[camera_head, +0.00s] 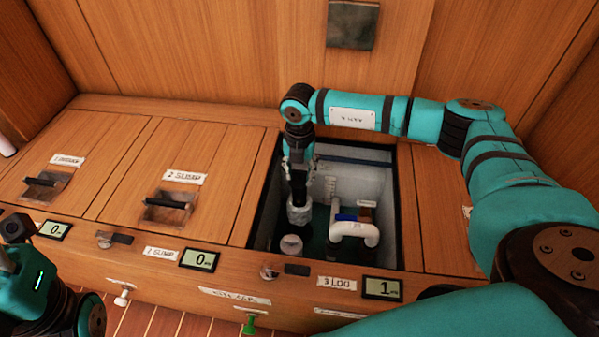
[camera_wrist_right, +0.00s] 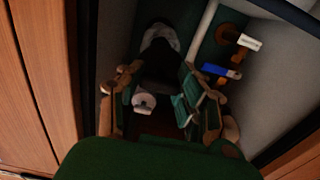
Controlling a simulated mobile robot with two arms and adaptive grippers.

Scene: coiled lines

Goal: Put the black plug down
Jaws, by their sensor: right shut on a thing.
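My right gripper (camera_head: 298,185) points down into the open square compartment (camera_head: 378,225) in the wooden bench. It also shows in the right wrist view (camera_wrist_right: 160,90), with a finger on either side of a dark thing. It is shut on that thing, which I take to be the black plug (camera_wrist_right: 160,58); its lower end is at a pale grey round collar (camera_head: 299,213). I cannot tell whether the plug sits in the collar or just above it. Only part of my left arm shows at the lower left of the head view; its fingertips are out of sight.
White bent pipes (camera_head: 355,232) with a blue part (camera_head: 346,217) stand right of my gripper. A white-capped cylinder (camera_head: 290,244) stands in front. The compartment's walls are close around. Two closed lids with black handles lie left, and small displays (camera_head: 382,288) line the front.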

